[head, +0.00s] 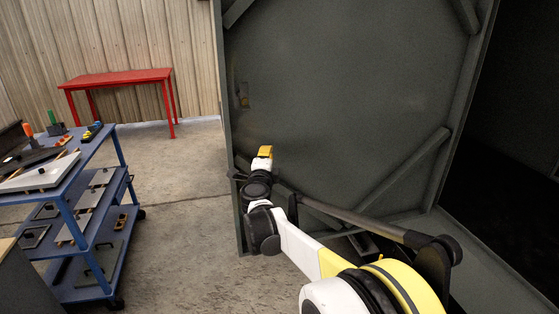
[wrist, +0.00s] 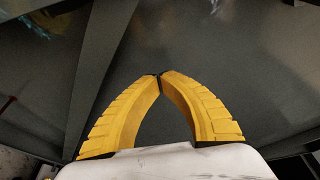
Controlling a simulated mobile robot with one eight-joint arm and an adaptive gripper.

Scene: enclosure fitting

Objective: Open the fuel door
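A large dark grey door panel (head: 340,90) with diagonal braces fills the middle of the head view. It stands swung out from a dark opening at the right. A small latch plate (head: 243,95) sits near its left edge. My gripper (head: 265,151) is in front of the lower left part of the panel, on the braced side. In the wrist view its two yellow fingers (wrist: 160,75) meet at the tips with nothing between them. The grey panel surface (wrist: 220,45) lies behind the fingertips; I cannot tell whether they touch it.
A blue cart (head: 70,215) with tools and parts on its shelves stands at the left. A red table (head: 118,76) stands by the corrugated wall behind. The concrete floor (head: 185,185) between cart and door is clear. A dark opening (head: 520,140) lies at the right.

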